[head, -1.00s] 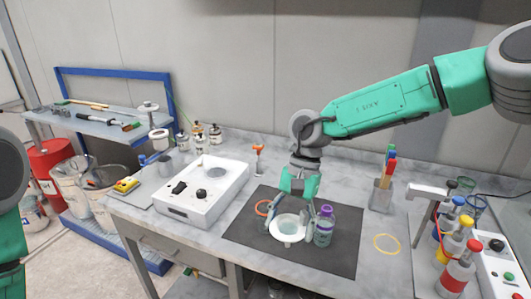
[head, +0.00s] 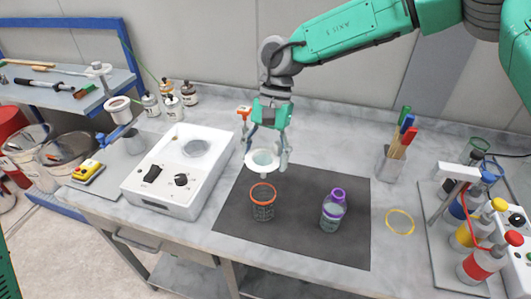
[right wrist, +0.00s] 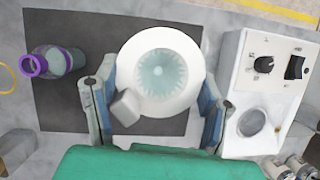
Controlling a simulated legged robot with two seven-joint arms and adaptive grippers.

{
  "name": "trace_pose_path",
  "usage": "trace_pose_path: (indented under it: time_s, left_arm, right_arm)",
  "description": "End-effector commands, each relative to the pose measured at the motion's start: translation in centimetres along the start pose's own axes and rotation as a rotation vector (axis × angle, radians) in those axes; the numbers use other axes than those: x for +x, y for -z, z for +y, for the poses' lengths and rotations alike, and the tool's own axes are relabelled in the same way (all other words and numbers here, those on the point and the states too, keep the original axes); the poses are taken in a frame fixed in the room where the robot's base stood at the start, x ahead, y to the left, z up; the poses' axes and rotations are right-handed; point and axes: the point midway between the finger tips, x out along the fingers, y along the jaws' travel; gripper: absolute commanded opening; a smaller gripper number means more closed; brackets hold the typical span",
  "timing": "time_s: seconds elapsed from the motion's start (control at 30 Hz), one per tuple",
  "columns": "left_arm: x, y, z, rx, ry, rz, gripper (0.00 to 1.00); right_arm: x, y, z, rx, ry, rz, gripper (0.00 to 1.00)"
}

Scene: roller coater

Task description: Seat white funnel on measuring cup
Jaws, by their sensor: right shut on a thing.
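The white funnel (head: 262,168) is held in my right gripper (head: 268,150), whose fingers are shut on its sides. It hangs level above the dark mat, just behind and above the measuring cup (head: 263,208), apart from it. The cup is clear with an orange rim and stands upright on the mat. In the right wrist view the funnel (right wrist: 182,98) sits between the two fingers of the gripper (right wrist: 157,105), its wide mouth facing the camera. The measuring cup cannot be made out there. My left gripper is out of view.
A purple-topped bottle (head: 332,212) stands on the mat (head: 300,242), right of the cup. A white instrument (head: 180,170) stands left of the mat. A brush holder (head: 390,165), a yellow ring (head: 400,222) and a rack with coloured bottles (head: 480,255) are at the right.

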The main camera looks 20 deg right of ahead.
Motion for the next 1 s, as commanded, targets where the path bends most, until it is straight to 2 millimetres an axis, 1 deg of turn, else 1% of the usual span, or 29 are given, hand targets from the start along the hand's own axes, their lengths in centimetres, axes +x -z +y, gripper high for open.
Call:
trace_pose_path:
  time_s: [0.1,0.2,0.4,0.6,0.8,1.0]
  left_arm:
    - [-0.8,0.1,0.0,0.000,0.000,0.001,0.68]
    - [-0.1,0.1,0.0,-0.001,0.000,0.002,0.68]
    - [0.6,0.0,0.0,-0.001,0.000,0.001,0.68]
    - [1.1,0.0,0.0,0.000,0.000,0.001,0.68]
    - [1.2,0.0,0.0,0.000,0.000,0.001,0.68]
    - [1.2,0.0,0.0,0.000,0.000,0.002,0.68]
  right_arm:
    - [-0.2,-0.1,0.1,-0.001,0.002,-0.003,0.43]
    - [0.9,0.4,0.3,-0.001,0.003,-0.003,0.43]
    - [2.7,1.2,0.4,-0.002,0.004,-0.003,0.43]
    - [3.9,1.7,0.3,-0.001,0.004,-0.002,0.43]
    - [4.3,1.8,0.3,-0.002,0.003,0.001,0.43]
    - [4.3,1.8,0.3,-0.002,0.003,0.001,0.43]
